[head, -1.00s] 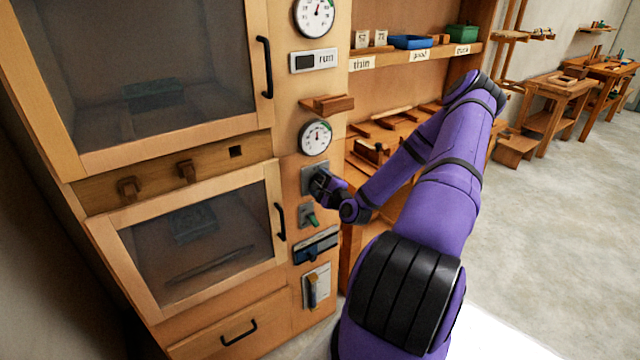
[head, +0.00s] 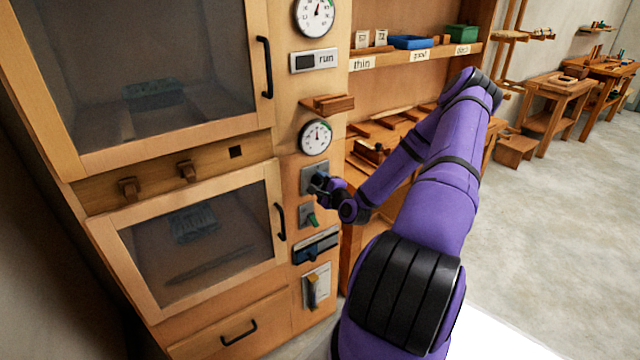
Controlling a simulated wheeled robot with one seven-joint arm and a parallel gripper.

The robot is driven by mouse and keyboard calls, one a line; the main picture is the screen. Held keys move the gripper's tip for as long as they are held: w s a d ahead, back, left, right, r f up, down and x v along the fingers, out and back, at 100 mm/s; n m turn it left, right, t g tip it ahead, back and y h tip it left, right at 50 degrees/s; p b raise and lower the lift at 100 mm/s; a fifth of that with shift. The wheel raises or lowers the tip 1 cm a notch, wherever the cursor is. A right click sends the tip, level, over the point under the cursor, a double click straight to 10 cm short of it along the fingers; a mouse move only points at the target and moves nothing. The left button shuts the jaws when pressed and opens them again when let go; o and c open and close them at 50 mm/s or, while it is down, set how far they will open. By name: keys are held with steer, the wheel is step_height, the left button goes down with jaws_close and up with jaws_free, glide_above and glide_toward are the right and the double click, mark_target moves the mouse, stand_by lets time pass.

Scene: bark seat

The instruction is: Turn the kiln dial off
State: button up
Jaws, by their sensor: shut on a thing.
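The kiln stands at the left, with an upper glass door (head: 150,70) and a lower glass door (head: 200,235). Its control column runs down the right side. A grey square plate (head: 308,173) sits on the column below the lower gauge; the kiln dial appears to be on it, mostly hidden by my gripper. My gripper (head: 319,182) is at this plate, reaching in from the right, shut on the dial. The dial's pointer and marks cannot be read here.
A gauge (head: 315,137) and small wooden ledge (head: 327,104) are above. Shelves stand right of the kiln; open floor (head: 570,210) lies farther right.

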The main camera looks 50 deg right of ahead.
steer(key=n, duration=0.6)
steer(key=shift+f, duration=0.15)
steer(key=n, duration=0.5)
steer(key=shift+f+n, duration=0.15)
steer(key=shift+n, duration=0.25)
steer(key=n, duration=0.5)
steer(key=shift+f, duration=0.1)
steer(key=n, duration=0.5)
steer(key=shift+s+d+n, duration=0.1)
steer(key=shift+d+n, duration=0.1)
steer(key=shift+n, duration=0.2)
steer(key=o, duration=0.9)
steer(key=shift+s, duration=0.1)
